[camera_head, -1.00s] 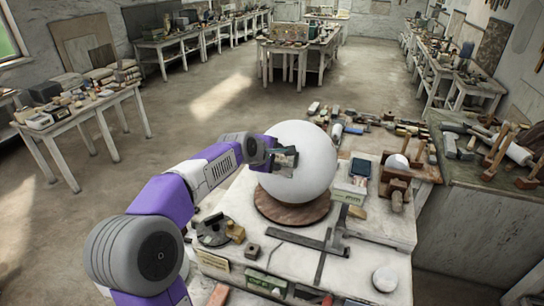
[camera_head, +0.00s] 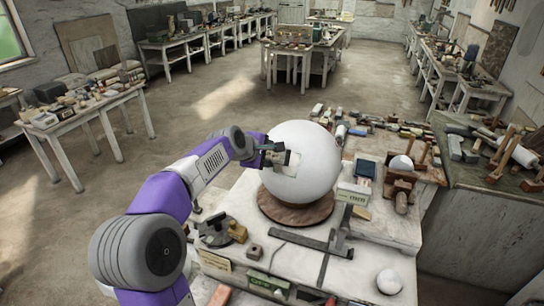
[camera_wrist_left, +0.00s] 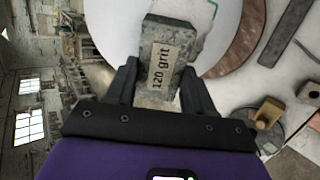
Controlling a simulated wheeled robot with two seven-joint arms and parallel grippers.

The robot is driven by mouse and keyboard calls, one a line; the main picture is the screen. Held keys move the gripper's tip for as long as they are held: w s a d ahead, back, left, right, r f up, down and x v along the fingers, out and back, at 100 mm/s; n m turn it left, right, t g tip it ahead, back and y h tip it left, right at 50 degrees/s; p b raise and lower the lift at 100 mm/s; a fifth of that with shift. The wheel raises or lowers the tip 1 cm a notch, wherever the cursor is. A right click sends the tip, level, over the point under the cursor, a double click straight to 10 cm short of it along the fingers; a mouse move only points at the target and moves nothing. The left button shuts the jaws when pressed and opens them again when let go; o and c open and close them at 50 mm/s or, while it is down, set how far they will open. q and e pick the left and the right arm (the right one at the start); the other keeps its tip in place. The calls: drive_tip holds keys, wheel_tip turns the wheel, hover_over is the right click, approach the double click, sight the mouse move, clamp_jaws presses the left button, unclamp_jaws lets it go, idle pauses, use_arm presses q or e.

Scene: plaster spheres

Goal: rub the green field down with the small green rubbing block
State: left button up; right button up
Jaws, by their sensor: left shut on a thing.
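A large white plaster sphere (camera_head: 312,180) stands on a round brown base (camera_head: 295,212) on the white worktable. My left gripper (camera_head: 274,154) is at the sphere's upper left side, shut on a small block. In the left wrist view the block (camera_wrist_left: 176,38) is speckled grey and carries a tan "120 grit" label. Its far end is against or very near the sphere; I cannot tell if they touch. A greyish patch (camera_head: 294,160) shows on the sphere beside the gripper.
A metal square (camera_head: 300,240) lies in front of the base. A dark round tool (camera_head: 214,230) and small blocks lie at the left. A small white ball (camera_head: 389,281) is at the front right.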

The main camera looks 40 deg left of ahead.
sight(283, 157)
use_arm(q)
drive_tip(key=shift+w+d+r+p, duration=0.1)
drive_tip(key=shift+d+p, duration=0.2)
drive_tip(key=shift+d, duration=0.15)
drive_tip(key=shift+w+d+r+p, duration=0.1)
drive_tip(key=shift+d+p, duration=0.2)
drive_tip(key=shift+d, duration=0.1)
drive_tip(key=shift+w+d, duration=0.15)
drive_tip(key=shift+d, duration=0.5)
drive_tip(key=shift+w+d, duration=0.15)
drive_tip(key=shift+d, duration=0.45)
drive_tip(key=shift+s+a+f, duration=0.1)
drive_tip(key=shift+s+a, duration=0.05)
drive_tip(key=shift+a, duration=0.5)
drive_tip(key=shift+s+a+f+b, duration=0.1)
drive_tip(key=shift+s+a+b, duration=0.1)
drive_tip(key=shift+a, duration=0.35)
drive_tip(key=shift+s+a+r+b, duration=0.1)
drive_tip(key=shift+a+b, duration=0.15)
drive_tip(key=shift+a, duration=0.25)
drive_tip(key=shift+s+a+f+b, duration=0.1)
drive_tip(key=shift+a+b, duration=0.1)
drive_tip(key=shift+a, duration=0.35)
drive_tip(key=shift+d, duration=0.15)
drive_tip(key=shift+s+d+r+p, duration=0.1)
drive_tip(key=shift+d+r+p, duration=0.25)
drive_tip(key=shift+d+r, duration=0.15)
drive_tip(key=shift+s+d+r, duration=0.15)
drive_tip(key=shift+s+d, duration=0.1)
drive_tip(key=shift+d, duration=0.35)
